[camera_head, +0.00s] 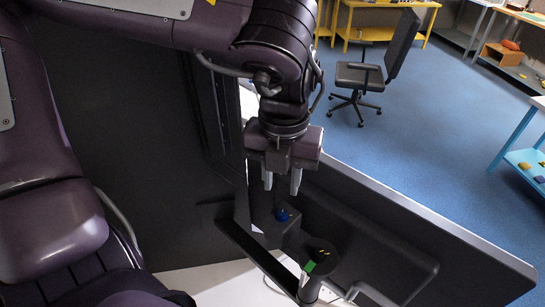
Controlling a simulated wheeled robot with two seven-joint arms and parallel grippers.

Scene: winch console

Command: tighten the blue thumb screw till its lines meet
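The blue thumb screw (282,215) is small and sits on a dark block of the console, just below my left gripper. My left gripper (281,184) points down, with its two pale fingers apart and nothing seen between them. The fingertips appear above the screw and not around it. The lines on the screw are too small to make out. My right gripper is not in view.
A dark round part (322,254) with yellow marks stands to the lower right of the screw, with a green piece (309,266) beside it. A long dark panel (400,235) runs along the right. An office chair (359,76) stands on the blue floor behind.

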